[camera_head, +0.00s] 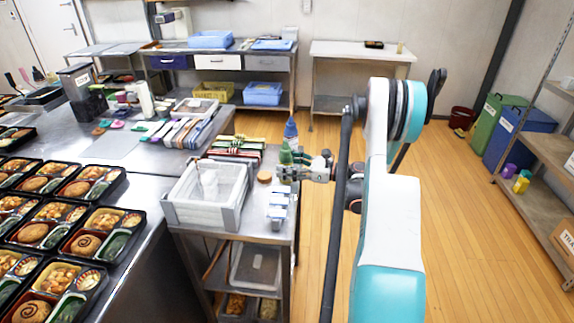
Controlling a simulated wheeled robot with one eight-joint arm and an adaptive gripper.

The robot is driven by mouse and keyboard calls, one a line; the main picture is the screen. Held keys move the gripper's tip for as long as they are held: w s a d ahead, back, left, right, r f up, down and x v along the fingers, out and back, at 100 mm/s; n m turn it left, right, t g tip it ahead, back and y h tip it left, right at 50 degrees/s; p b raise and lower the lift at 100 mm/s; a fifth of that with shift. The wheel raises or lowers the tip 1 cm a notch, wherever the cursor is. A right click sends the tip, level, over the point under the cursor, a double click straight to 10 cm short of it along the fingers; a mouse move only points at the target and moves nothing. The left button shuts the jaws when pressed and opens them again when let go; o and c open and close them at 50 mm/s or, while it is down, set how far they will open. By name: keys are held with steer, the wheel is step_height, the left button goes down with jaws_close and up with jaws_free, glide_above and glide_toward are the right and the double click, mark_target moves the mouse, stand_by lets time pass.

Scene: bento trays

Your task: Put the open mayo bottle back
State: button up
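My gripper (290,172) is at the right edge of the small metal side table, pointing left. Its fingers are small and partly merged with what stands there, so its opening is unclear. A green bottle with a pointed top (286,155) stands right at the fingertips; contact cannot be told. A blue-topped bottle (290,129) shows just behind it. A pale, bottle-like item (208,180) is inside the white crate (201,214). I cannot tell for sure which of these is the mayo bottle, or whether its cap is off.
The side table (262,233) also holds a round brown lid (264,177) and small white-and-blue packs (278,205). Filled bento trays (42,210) cover the left counter. Several coloured utensils lie on the counter behind. Open wooden floor (450,200) lies to the right.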

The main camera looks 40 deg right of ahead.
steer(key=shift+r, duration=0.1)
steer(key=shift+s+d+r, duration=0.1)
steer(key=shift+s+d, duration=0.05)
steer(key=shift+s, duration=0.05)
steer(key=p+v, duration=0.2)
steer(key=v, duration=0.9)
steer(key=shift+s+p, duration=0.3)
steer(key=shift+p, duration=0.1)
